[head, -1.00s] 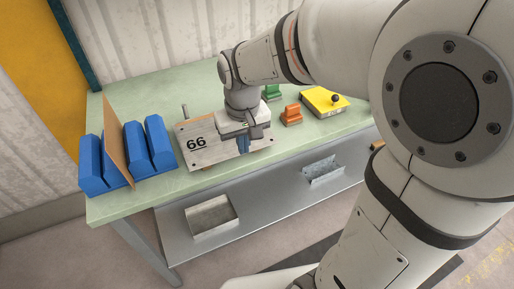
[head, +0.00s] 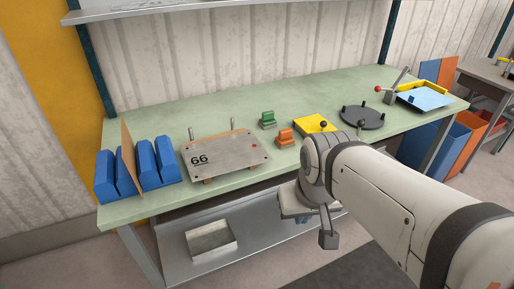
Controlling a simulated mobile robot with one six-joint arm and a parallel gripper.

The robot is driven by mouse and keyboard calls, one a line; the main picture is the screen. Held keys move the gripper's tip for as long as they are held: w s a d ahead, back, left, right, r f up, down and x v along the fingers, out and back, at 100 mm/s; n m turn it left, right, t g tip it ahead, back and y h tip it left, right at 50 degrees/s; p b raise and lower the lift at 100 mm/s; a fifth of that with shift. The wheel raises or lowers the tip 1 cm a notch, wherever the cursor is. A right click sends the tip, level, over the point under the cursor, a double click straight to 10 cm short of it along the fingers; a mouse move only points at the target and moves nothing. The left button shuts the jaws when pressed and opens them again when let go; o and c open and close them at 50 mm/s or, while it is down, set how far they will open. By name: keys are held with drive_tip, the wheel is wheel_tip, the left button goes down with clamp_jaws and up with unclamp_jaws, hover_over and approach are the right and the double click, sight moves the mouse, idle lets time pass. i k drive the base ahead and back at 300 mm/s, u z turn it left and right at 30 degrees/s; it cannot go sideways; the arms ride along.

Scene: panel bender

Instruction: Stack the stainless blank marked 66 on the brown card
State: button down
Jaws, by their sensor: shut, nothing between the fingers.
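The stainless blank marked 66 (head: 228,157) lies on the green bench top. It is a flat grey plate with corner holes and a red dot, and it looks slightly raised on small brown supports at its front edge. The brown card (head: 127,158) stands upright, leaning slightly, between blue blocks (head: 158,163) at the left end of the bench. My gripper (head: 327,236) is in front of the bench edge, to the right of the blank and apart from it. It is shut and empty; its fingertips are partly hidden.
Two pins (head: 232,123) stand behind the blank. A lower shelf holds a metal tray (head: 211,240). Bins stand at far right.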

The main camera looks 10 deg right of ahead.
sight(217, 156)
drive_tip(key=k, duration=0.8)
drive_tip(key=z, duration=0.6)
drive_tip(key=i, duration=1.65)
drive_tip(key=u, duration=0.65)
